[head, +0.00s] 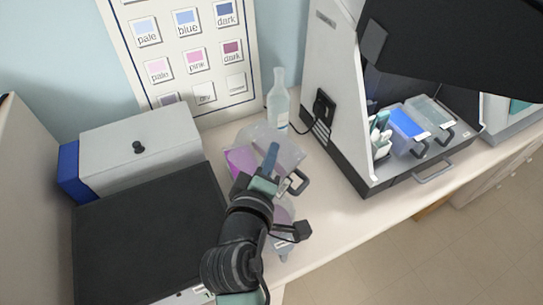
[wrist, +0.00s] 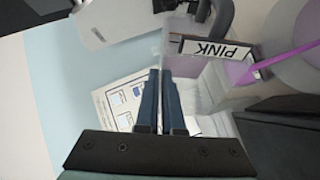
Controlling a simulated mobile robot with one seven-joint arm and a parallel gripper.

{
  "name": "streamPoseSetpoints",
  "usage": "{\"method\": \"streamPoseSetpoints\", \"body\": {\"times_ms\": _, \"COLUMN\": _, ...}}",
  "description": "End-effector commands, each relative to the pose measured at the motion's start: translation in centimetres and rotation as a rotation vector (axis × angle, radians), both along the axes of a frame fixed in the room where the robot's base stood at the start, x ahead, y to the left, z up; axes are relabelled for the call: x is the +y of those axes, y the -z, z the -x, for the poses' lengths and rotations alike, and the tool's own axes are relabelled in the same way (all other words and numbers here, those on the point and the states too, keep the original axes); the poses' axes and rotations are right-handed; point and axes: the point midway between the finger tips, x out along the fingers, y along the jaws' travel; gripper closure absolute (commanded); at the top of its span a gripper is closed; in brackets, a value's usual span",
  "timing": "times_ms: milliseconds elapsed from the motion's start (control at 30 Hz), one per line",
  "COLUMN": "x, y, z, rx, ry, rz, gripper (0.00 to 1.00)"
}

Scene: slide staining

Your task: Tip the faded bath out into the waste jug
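The clear bath (head: 288,150) is below and around my gripper's fingers in the head view, with a dark handle at its right. Its label reads PINK, upside down, in the wrist view (wrist: 215,48). Purple-pink liquid (head: 240,161) shows at its left. My gripper (wrist: 160,72) has its fingers close together at the bath's edge and looks shut on it; the exact contact is hidden. The clear waste jug (head: 284,214), with a pale pinkish tint, stands just below the handle, partly behind my arm. A magenta streak crosses a round clear shape, possibly the jug, in the wrist view.
A clear bottle (head: 279,100) stands behind the bath. A grey box (head: 140,143) and a black-topped unit (head: 150,235) are at the left. The hood at the right holds a blue bath (head: 407,123) and a pale bath (head: 432,112). The bench between jug and hood is clear.

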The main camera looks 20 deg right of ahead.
Motion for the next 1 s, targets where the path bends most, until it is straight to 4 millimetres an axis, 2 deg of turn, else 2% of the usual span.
{"method": "streamPoseSetpoints", "body": {"times_ms": 1000, "x": 0.91, "y": 0.67, "z": 0.57, "rx": -0.069, "ry": 0.000, "rz": 0.107, "gripper": 1.00}}
